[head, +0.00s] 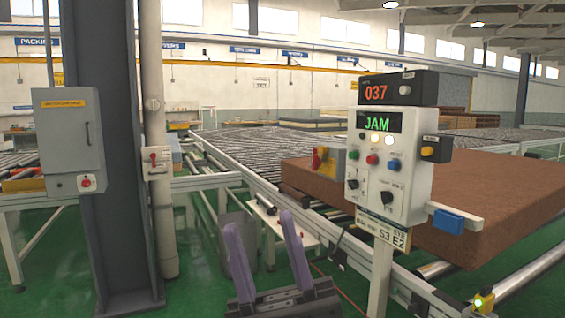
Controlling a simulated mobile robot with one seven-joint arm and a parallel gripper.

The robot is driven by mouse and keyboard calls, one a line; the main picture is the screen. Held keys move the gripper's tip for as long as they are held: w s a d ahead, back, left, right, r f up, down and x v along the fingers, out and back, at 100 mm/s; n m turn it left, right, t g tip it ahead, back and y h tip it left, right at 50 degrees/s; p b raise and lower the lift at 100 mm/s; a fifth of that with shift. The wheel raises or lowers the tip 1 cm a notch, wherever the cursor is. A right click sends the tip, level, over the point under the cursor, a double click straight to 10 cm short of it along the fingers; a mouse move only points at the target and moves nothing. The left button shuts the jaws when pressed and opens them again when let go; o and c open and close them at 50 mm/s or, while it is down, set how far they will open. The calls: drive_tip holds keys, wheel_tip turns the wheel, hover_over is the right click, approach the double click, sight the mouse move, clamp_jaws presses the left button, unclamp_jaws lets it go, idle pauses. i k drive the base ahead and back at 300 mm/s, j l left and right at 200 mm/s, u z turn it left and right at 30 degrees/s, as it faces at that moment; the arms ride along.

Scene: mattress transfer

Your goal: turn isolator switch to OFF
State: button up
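A yellow box with a red handle (317,158), which looks like a rotary isolator, sits on the left side of the control panel (411,200). A pale box with a red handle (154,160) is fixed to the pipe beside the dark column. I cannot tell from the labels which one is the isolator, and handle positions are too small to read surely. The panel display (377,124) reads JAM. My gripper (260,217) is at the bottom centre, its two purple fingers apart and empty, touching neither switch.
A grey cabinet (70,130) with a red button (86,183) hangs left of the dark column (103,230). A brown mattress (500,205) lies on the roller conveyor (240,150) behind the panel. Green floor is open at left.

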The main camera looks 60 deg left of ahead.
sight(317, 161)
drive_tip(key=u, duration=1.3)
drive_tip(key=i+u, duration=0.15)
drive_tip(key=i, duration=1)
